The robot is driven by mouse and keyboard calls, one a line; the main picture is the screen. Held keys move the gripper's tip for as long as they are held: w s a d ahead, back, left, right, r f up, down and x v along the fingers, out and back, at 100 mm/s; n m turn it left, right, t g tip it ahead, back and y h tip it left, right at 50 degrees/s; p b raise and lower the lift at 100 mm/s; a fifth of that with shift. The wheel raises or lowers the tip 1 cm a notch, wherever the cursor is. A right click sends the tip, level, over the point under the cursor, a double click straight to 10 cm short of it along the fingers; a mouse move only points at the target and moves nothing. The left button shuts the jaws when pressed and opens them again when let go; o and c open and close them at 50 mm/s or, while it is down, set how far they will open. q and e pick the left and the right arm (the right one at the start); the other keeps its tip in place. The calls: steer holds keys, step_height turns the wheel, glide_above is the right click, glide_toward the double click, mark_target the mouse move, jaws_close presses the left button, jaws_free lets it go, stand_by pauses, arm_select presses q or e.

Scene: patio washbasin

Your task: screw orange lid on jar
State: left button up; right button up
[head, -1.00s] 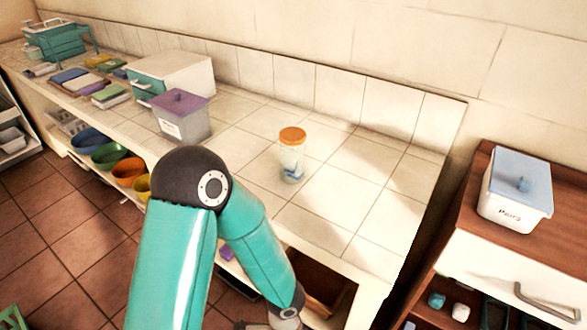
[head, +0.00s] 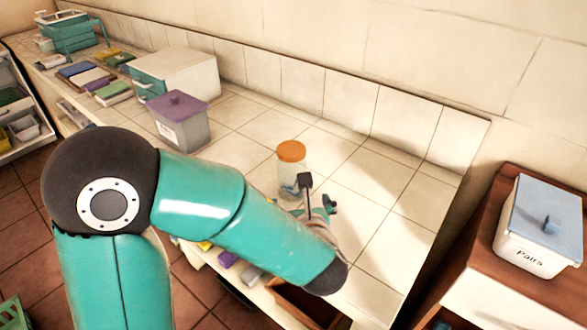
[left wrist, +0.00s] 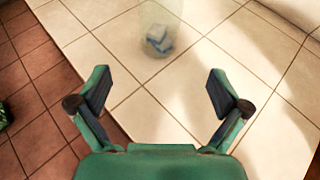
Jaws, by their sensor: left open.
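A clear jar (head: 289,178) stands upright on the white tiled counter with something blue inside at the bottom. The orange lid (head: 291,151) sits on top of it; I cannot tell how tightly. My left gripper (head: 317,193) is open and empty, low over the counter, just in front and to the right of the jar. In the left wrist view, the gripper's two fingers (left wrist: 158,82) are spread wide, and the jar's lower part (left wrist: 161,20) is beyond them, between their lines. The lid is outside that view. My right gripper is not seen.
A grey box with purple lid (head: 180,122) and a teal-and-white drawer box (head: 175,76) stand left of the jar. A white box with blue lid (head: 538,225) is on the wooden cabinet at right. Counter tiles around the jar are clear.

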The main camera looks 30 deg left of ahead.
mark_target(294, 179)
arm_select(q)
steer(key=shift+w+r, duration=0.25)
steer(key=shift+r, duration=0.05)
steer(key=p+x, duration=0.1)
steer(key=x, duration=1)
steer(key=shift+w+a, duration=0.25)
steer(key=shift+a, duration=0.05)
steer(key=shift+w+a+f+p, duration=0.25)
steer(key=shift+a+p, duration=0.1)
steer(key=shift+p, duration=0.1)
steer(key=p+x, duration=0.1)
steer(key=x, duration=0.3)
steer(key=shift+a+f, duration=0.1)
